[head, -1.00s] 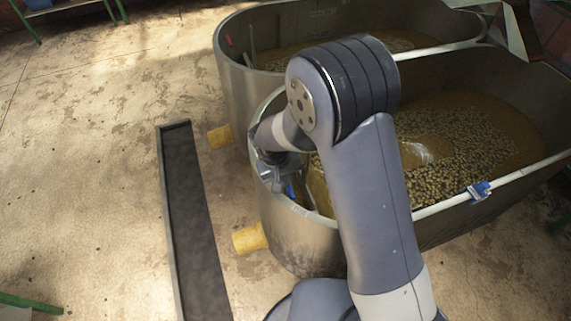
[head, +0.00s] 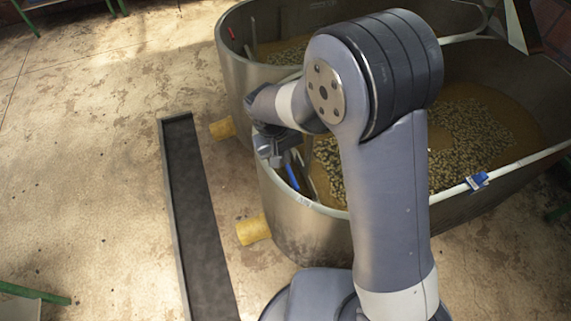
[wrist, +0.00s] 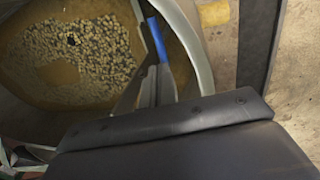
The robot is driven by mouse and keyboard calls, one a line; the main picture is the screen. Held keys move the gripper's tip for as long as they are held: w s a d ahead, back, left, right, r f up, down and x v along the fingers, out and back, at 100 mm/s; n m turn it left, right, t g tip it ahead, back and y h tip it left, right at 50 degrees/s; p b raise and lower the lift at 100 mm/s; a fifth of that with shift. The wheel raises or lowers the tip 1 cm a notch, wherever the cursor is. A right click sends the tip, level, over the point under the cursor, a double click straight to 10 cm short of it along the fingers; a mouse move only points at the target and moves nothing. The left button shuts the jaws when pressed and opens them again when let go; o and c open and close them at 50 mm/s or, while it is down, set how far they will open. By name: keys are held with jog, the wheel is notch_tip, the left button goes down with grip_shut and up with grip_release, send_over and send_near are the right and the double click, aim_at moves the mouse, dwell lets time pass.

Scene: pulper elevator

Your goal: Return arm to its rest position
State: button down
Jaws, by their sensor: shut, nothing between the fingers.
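My arm rises from my base and bends over at a large elbow joint, in front of the near tank (head: 300,225). My gripper (head: 266,150) hangs at the left end of the forearm, close above the near tank's left rim. It is small in the head view and partly hidden by my wrist. It is shut with nothing held. In the wrist view a dark part of my gripper fills the bottom. A blue-handled tool (head: 291,172) leans inside the tank's left wall, apart from my gripper; it also shows in the wrist view (wrist: 154,42).
The near tank holds brownish liquid and beans (head: 470,135). A second tank (head: 234,85) stands behind it. A blue item (head: 477,181) sits on the near tank's right rim. Yellow pipe stubs (head: 253,229) stick out leftward, towards a dark floor channel (head: 196,215).

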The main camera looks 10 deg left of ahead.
notch_tip(320, 180, up, 5)
send_over(292, 176)
jog(key=s+a, duration=0.2)
jog(key=a, duration=0.1)
jog(key=shift+w+r, duration=0.15)
jog(key=shift+r, duration=0.05)
jog(key=f, duration=0.4)
jog(key=d+f+b, duration=0.1)
jog(key=f, duration=0.3)
jog(key=w+d+f, duration=0.1)
jog(key=f, duration=0.3)
jog(key=shift+w+f, duration=0.1)
jog(key=shift+f, duration=0.15)
jog(key=shift+w+d+f+b, duration=0.1)
jog(key=shift+f+b, duration=0.3)
jog(key=shift+f, duration=0.05)
jog(key=shift+d, duration=0.1)
